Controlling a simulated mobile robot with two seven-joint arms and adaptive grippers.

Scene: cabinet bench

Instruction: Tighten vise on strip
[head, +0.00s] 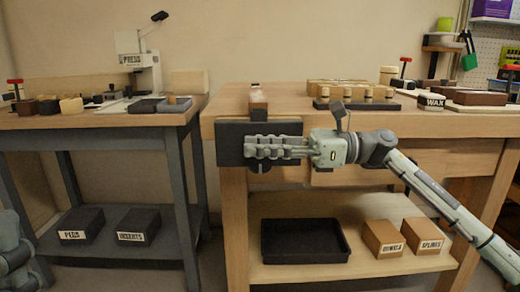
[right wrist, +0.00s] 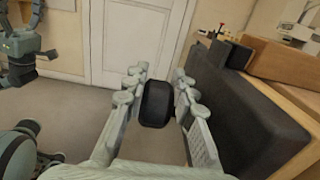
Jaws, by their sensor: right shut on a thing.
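The vise is a dark block (head: 230,143) on the front edge of the wooden bench, near its left end; its dark face also shows in the right wrist view (right wrist: 245,112). A light strip (head: 258,98) stands upright at the bench edge above the vise. My right gripper (head: 252,148) reaches in from the right across the vise front. In the right wrist view its fingers are shut around a dark rounded handle (right wrist: 157,103). In the head view the fingers mostly hide this handle.
On the bench top are a rack of pegs (head: 355,99), a WAX box (head: 431,102) and other wooden blocks. The shelf below holds a black tray (head: 305,258) and two labelled boxes. A grey side bench (head: 95,122) stands to the left, with a gap between.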

